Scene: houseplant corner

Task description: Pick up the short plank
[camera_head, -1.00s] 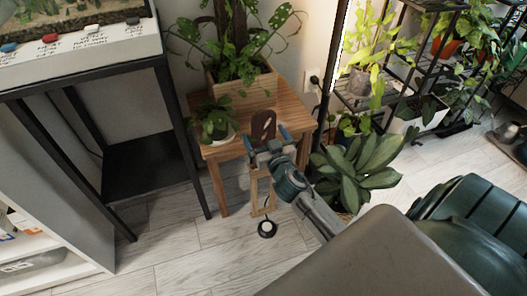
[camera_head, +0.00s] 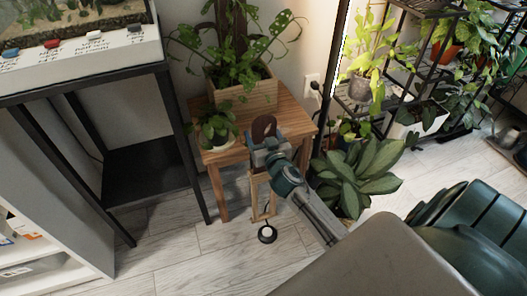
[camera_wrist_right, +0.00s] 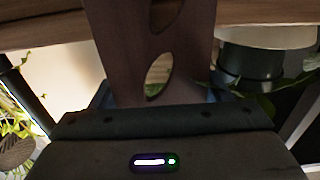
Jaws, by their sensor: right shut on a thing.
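The short plank (camera_head: 263,126) is a dark brown board with a rounded top, at the front part of the small wooden table (camera_head: 223,154). In the right wrist view the plank (camera_wrist_right: 185,60) stands up in front of the camera, with oval holes through it. My right gripper (camera_head: 264,141) is shut on the plank's lower part, which the jaws hide. I cannot tell whether the plank still touches the table. My left gripper is not in view.
A wooden planter (camera_head: 248,98) with a leafy plant stands behind the plank. A broad-leaved plant (camera_head: 357,180) stands on the floor at right. A black-framed stand (camera_head: 150,176) is at left.

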